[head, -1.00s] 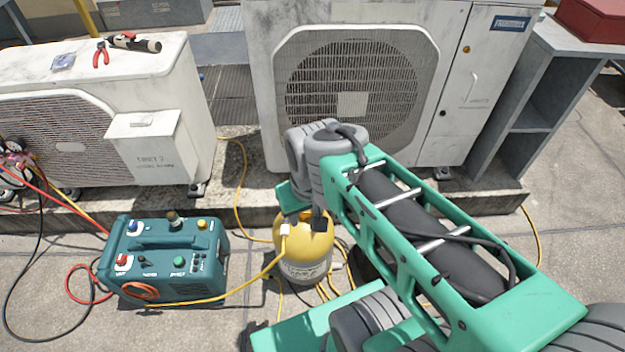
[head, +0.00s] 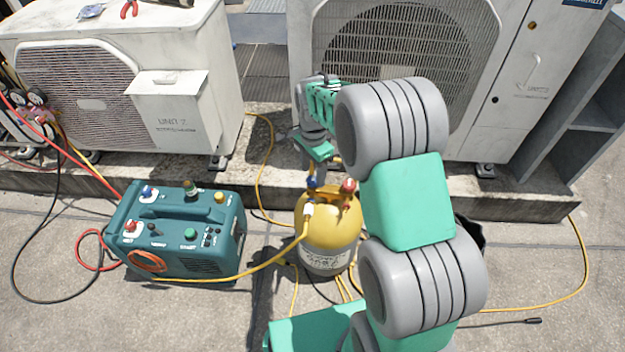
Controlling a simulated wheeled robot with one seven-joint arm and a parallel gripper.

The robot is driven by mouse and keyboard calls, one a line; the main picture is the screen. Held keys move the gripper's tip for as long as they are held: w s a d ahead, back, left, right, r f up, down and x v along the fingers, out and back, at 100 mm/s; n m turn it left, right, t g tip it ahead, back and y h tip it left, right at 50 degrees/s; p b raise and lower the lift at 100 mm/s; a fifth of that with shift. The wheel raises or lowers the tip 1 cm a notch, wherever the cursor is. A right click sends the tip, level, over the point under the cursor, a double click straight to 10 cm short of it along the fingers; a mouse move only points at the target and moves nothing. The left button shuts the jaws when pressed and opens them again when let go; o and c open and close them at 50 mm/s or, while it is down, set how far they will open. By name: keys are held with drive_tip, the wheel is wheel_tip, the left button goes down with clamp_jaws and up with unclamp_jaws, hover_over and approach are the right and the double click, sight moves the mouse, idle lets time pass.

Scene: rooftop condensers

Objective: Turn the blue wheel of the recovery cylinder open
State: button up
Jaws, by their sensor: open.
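The recovery cylinder (head: 330,232) is yellow above and greyish white below. It stands upright on the roof floor, right of the teal recovery machine. Its blue wheel (head: 311,182) shows small on the left of its top, with a red wheel (head: 348,185) to the right. My gripper (head: 314,170) is just above and behind the cylinder's top, close to the blue wheel. Its fingers are small and partly hidden, and I cannot tell whether they touch the wheel. The gripper is open, with nothing seen held in it.
The teal recovery machine (head: 180,235) stands left of the cylinder. A yellow hose (head: 262,268) runs from it to the cylinder's top. The white condenser (head: 405,75) stands close behind my arm. A dark bucket-like thing (head: 470,235) is partly hidden at right. Open floor lies at front left.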

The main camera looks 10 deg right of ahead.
wheel_tip(320, 180, down, 2)
drive_tip(key=shift+f, duration=0.1)
clamp_jaws()
idle(0.6)
